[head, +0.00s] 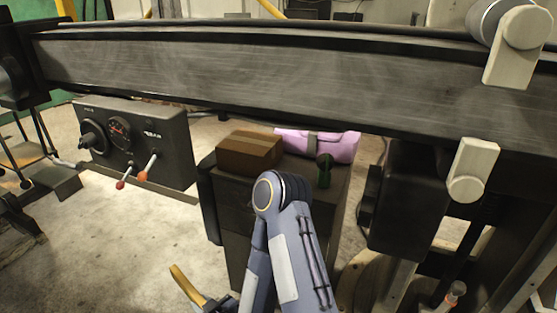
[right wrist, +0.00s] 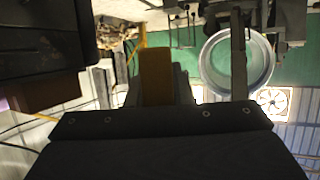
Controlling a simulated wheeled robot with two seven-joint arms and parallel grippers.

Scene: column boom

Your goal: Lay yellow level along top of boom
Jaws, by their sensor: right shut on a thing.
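The boom (head: 250,75) is a long dark grey beam that crosses the upper part of the head view. Its narrow top (head: 220,32) shows bare where I see it. My right arm reaches down at the bottom centre, below the boom. My right gripper (head: 212,303) is at the bottom edge, partly cut off. It is shut on the yellow level (head: 185,286), whose end shows there. The level also shows in the right wrist view (right wrist: 156,76), as a stubby yellow block at the jaws; the rest is hidden. My left gripper is not in view.
A dark cabinet (head: 325,215) carries a brown box (head: 250,152), a pink case (head: 335,147) and a small green thing (head: 324,170). A pale crank-like part (head: 515,48) stands at the boom's right end.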

